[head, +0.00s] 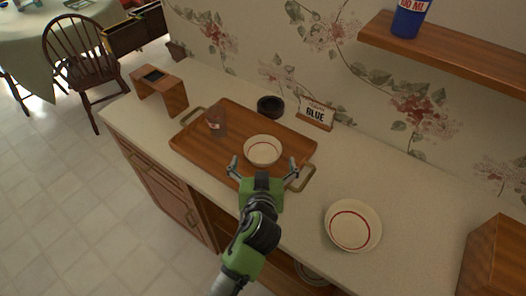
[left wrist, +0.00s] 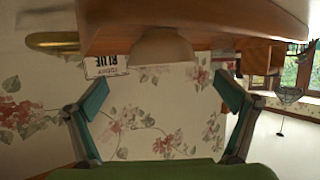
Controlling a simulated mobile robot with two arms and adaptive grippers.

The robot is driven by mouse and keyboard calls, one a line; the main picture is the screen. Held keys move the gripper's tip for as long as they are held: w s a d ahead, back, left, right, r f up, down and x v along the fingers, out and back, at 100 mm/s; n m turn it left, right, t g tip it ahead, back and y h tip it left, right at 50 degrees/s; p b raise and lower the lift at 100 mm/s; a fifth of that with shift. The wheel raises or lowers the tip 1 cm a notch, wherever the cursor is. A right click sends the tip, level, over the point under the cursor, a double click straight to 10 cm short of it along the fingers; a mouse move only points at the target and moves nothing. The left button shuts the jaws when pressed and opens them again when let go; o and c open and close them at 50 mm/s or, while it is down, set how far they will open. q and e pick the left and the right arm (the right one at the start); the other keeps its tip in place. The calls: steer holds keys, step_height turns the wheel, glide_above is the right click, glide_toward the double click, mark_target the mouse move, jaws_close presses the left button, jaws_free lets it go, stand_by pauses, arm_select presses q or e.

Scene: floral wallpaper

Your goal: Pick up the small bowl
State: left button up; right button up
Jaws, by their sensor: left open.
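The small bowl (head: 262,150), cream with a red ring inside, sits upright on a wooden tray (head: 190,148) on the counter. My left gripper (head: 262,165) is open and empty, at the bowl's near side, with its fingers spread wider than the bowl. In the left wrist view, which is upside down, the bowl (left wrist: 158,48) shows at the top, beyond and between the open fingers (left wrist: 161,88). I see no contact between fingers and bowl. A larger cream bowl (head: 353,226) with a red ring stands on the counter to the right. My right gripper is not in view.
A clear glass (head: 215,121) stands on the tray's left part. A dark small dish (head: 270,106) and a "BLUE" sign (head: 317,114) stand behind the tray. The tray's brass handle (head: 301,179) is near my right-hand finger. A wooden box (head: 496,258) stands at the right.

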mark_target(263, 152)
arm_select(q)
steer(key=shift+w+a+p, duration=0.1)
steer(key=shift+w+p, duration=0.3)
steer(key=shift+w, duration=0.15)
steer(key=p+x, duration=0.1)
steer(key=x, duration=0.2)
steer(key=shift+w+a+f, duration=0.1)
steer(key=shift+f, duration=0.15)
steer(key=shift+w+f, duration=0.15)
steer(key=shift+w, duration=0.15)
steer(key=c, duration=1.4)
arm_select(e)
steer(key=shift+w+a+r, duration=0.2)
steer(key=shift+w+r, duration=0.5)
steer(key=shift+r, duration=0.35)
